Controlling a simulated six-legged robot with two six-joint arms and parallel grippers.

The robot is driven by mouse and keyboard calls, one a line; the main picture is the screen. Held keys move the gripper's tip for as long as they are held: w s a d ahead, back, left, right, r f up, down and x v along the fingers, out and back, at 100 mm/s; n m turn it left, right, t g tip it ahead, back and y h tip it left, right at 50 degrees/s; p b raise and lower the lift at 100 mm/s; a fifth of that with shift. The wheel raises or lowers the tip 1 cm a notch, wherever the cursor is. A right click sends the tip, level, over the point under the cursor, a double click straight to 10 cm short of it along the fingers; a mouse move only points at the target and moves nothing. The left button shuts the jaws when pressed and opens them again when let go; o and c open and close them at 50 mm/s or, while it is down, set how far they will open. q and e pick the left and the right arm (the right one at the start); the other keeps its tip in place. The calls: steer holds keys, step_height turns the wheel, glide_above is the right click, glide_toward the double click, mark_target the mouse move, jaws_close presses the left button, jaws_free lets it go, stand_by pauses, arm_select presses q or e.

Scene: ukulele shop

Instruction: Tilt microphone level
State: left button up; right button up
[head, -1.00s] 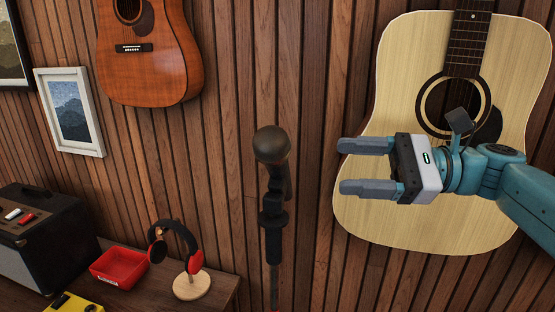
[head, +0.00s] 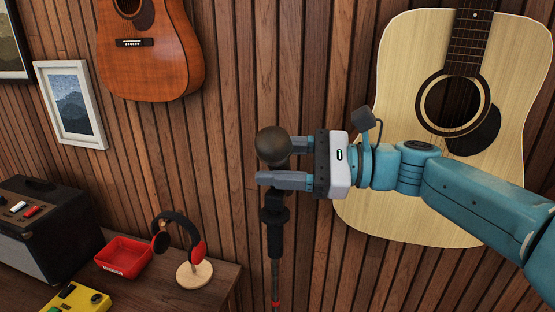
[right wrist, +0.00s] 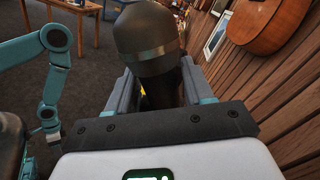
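The microphone has a dark round head (head: 272,145) and stands on a thin black stand (head: 274,245) before the wood wall. Its body leans in the head view. My right gripper (head: 279,161) reaches in from the right, its two fingers at and just below the microphone head. In the right wrist view, the microphone head (right wrist: 146,38) rises between the open fingers (right wrist: 160,95), with its dark body below; a small gap shows beside the body.
A pale guitar (head: 400,200) hangs behind my right arm, and a brown guitar (head: 150,72) hangs upper left. Headphones on a stand (head: 194,272), a red tray (head: 124,268), a yellow box (head: 72,300) and an amplifier (head: 45,240) sit lower left.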

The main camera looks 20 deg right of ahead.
jaws_close()
steer(key=n+b, duration=0.1)
steer(key=s+a+n+b, duration=0.1)
steer(key=n+b, duration=0.1)
steer(key=s+n+b, duration=0.1)
steer(key=n, duration=0.1)
steer(key=shift+s+a+f+h, duration=0.1)
steer(key=shift+s+a+h, duration=0.1)
steer(key=shift+a+h, duration=0.15)
steer(key=n+b, duration=0.1)
steer(key=s+a+n+h+b, duration=0.1)
steer(key=n+b, duration=0.1)
steer(key=s+f+n+b, duration=0.1)
steer(key=n+b, duration=0.1)
steer(key=shift+s+a, duration=0.15)
steer(key=shift+a, duration=0.1)
stand_by(0.3)
steer(key=shift+o, duration=2.2)
jaws_free()
steer(key=shift+s, duration=0.1)
